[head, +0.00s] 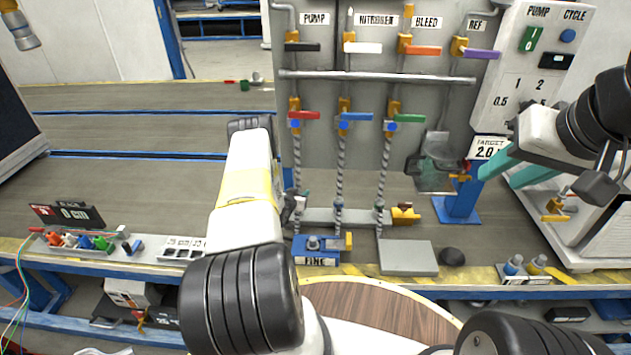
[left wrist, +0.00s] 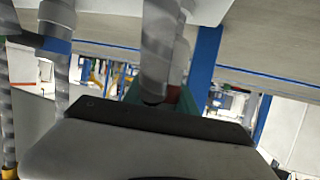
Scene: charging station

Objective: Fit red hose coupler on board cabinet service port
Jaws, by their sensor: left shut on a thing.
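The hose (head: 297,160) below the red-handled valve (head: 304,115) hangs down the grey cabinet board (head: 365,100). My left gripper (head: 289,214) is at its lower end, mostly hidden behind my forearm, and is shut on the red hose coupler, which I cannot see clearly. In the left wrist view, a grey twisted hose (left wrist: 160,45) comes down to my gripper's dark edge (left wrist: 155,115). A blue stand (head: 462,203) with a brass fitting (head: 460,178) stands right of the hoses; I cannot tell whether it is the service port.
Two more hoses hang below the blue (head: 356,117) and green (head: 409,118) handles. A grey rail (head: 335,217), a blue fixture (head: 316,250) and a grey plate (head: 408,257) lie before the board. A white machine (head: 603,225) stands at right. The bench at left (head: 130,185) is largely clear.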

